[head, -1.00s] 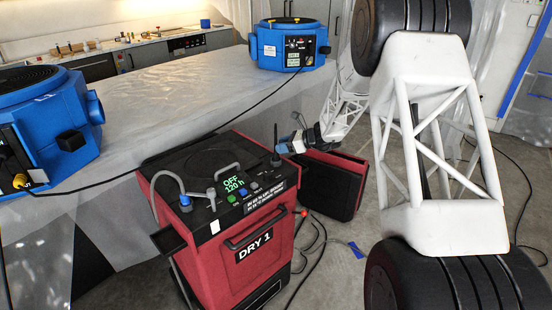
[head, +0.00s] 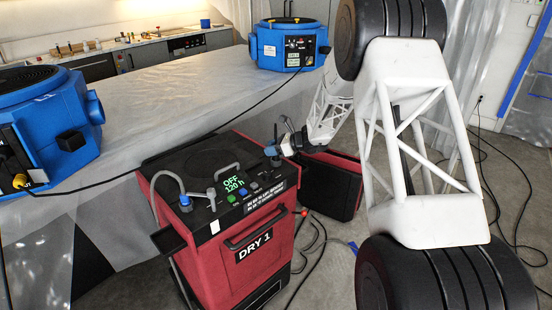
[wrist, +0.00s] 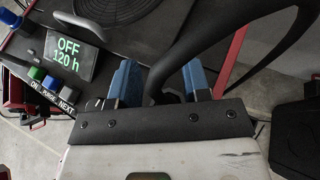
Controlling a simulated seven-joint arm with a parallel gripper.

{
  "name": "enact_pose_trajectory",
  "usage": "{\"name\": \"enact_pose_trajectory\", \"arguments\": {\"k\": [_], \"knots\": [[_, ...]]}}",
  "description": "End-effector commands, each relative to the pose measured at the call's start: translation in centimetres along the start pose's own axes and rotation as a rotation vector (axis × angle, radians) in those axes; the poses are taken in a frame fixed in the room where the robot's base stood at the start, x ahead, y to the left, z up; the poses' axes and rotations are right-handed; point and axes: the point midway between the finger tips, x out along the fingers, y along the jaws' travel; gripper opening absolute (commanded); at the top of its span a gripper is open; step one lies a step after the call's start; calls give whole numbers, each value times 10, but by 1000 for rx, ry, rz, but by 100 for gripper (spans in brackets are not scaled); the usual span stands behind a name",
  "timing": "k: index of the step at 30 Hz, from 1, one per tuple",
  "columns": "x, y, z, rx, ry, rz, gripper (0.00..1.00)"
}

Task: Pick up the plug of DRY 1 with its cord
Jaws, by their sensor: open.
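DRY 1 (head: 215,225) is a red and black machine, and its display (head: 235,185) reads OFF, 120 h. A dark upright piece (head: 276,133), which may be the plug with its cord, stands at the right of its top. My gripper (head: 275,152) is at this piece, low over the machine's right edge. In the wrist view my gripper (wrist: 160,75) has its blue fingers apart. A thick black cord-like piece (wrist: 185,45) starts between them and curves up and right. The plug's body cannot be made out clearly.
A grey hose (head: 168,180) and a handle (head: 227,170) rise from the top. A dark red box (head: 330,180) stands behind right. Loose cords (head: 312,250) lie on the floor. Blue blowers (head: 45,125) (head: 290,45) sit on the sheeted counter (head: 170,90).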

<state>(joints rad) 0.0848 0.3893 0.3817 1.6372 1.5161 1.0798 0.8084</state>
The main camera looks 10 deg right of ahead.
Motion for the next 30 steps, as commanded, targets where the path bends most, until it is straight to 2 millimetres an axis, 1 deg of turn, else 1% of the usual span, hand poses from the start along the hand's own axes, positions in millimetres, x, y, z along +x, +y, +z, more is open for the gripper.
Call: {"name": "enact_pose_trajectory", "arguments": {"k": [2, 3, 11, 23, 26, 30], "knots": [[0, 0, 0, 0, 0, 0, 44], [0, 0, 0, 0, 0, 0, 41], [0, 0, 0, 1, 0, 0, 1], [0, 0, -2, 2, 2, 0, 0], [-1, 0, 1, 2, 2, 0, 0], [-4, 0, 9, 1, 1, 0, 0]]}}
